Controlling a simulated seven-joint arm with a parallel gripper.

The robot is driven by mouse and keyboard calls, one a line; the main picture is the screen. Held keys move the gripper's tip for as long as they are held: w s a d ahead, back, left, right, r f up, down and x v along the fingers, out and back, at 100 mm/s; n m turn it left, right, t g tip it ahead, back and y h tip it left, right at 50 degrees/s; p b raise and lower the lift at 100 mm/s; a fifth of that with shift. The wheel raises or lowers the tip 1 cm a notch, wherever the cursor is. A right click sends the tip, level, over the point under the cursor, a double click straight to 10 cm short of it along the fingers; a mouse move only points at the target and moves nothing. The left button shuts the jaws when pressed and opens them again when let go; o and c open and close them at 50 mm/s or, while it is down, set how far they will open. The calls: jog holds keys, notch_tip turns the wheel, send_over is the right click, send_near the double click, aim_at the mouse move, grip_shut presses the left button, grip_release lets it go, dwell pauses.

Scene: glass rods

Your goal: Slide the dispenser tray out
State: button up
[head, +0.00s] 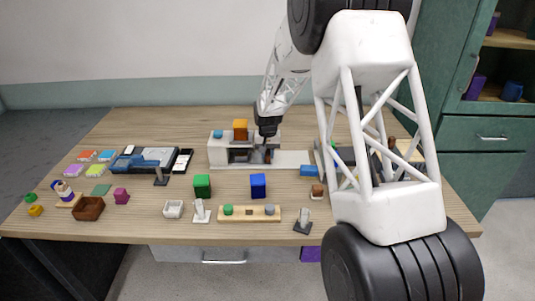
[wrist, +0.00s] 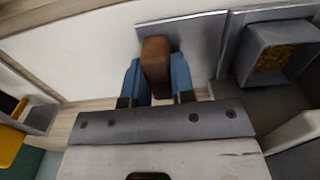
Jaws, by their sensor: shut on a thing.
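The dispenser (head: 218,155) is a pale grey-white unit at the back middle of the table, with an orange block (head: 240,129) on top. A brown handle (wrist: 155,62) stands out from a grey panel (wrist: 205,34) in the wrist view. My gripper (wrist: 157,88) has its two blue fingers on either side of this handle and is shut on it. In the head view my gripper (head: 267,138) reaches down at the dispenser's right part. How far the tray is out cannot be told.
A pale flat strip (head: 295,159) runs right from the dispenser. A green cube (head: 202,185) and a blue cube (head: 258,185) stand in front, with a wooden board (head: 249,214) nearer. A grey box with a yellowish inside (wrist: 278,58) is right of the handle.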

aim_at(304, 160)
grip_shut()
jog(key=d, duration=1.4)
jog(key=shift+d, duration=0.3)
jog(key=o, duration=0.9)
grip_release()
jog(key=shift+r, duration=0.1)
notch_tip(304, 160, up, 8)
jog(key=shift+f, duration=0.2)
jog(key=shift+r, duration=0.1)
